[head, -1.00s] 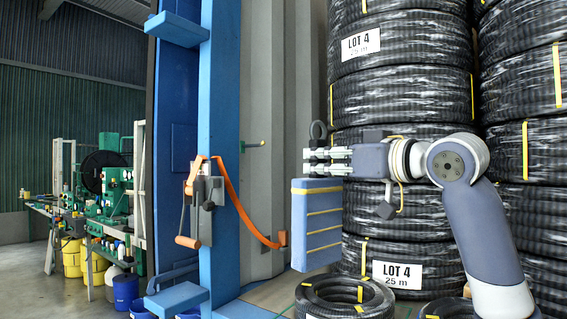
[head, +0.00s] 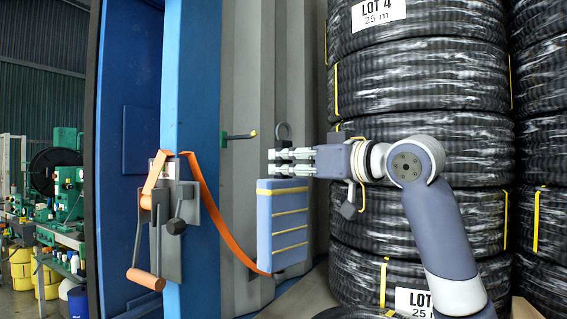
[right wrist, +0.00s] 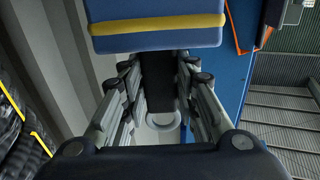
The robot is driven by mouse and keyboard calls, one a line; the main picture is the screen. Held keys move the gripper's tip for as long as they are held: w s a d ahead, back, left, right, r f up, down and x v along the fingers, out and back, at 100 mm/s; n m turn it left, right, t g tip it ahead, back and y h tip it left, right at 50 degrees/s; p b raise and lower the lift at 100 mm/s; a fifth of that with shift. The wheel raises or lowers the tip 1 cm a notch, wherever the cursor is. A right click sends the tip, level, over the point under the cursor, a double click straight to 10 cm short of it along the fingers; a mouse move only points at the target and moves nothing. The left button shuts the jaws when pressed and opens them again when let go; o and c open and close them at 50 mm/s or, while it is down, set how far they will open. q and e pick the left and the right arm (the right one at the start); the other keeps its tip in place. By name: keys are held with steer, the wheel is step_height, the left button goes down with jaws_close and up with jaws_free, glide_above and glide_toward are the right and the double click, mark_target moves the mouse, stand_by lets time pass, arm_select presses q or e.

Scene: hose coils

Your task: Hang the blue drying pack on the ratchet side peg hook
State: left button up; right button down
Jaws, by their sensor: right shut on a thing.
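The blue drying pack (head: 290,228), a flat block with yellow bands, hangs upright below my right gripper (head: 276,162). The ratchet (head: 172,225) is on the blue post. My left gripper is out of view.
An orange strap (head: 220,225) runs from the ratchet down behind the pack's lower edge. Stacked black hose coils (head: 420,80) stand close behind my right arm. A green machine bench (head: 65,195) is far left.

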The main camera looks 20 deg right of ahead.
steer(key=shift+w+a+r+p, duration=0.15)
steer(key=shift+w+a+p, duration=0.25)
steer(key=shift+p, duration=0.2)
steer(key=shift+w+a, duration=0.2)
steer(key=shift+a, duration=0.05)
steer(key=shift+w+a+p, duration=0.55)
steer(key=shift+w, duration=0.15)
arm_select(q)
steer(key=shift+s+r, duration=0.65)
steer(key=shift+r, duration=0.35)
arm_select(e)
steer(key=w+a+f, duration=0.1)
steer(key=w+a, duration=0.3)
steer(key=w, duration=0.1)
steer(key=shift+f, duration=0.15)
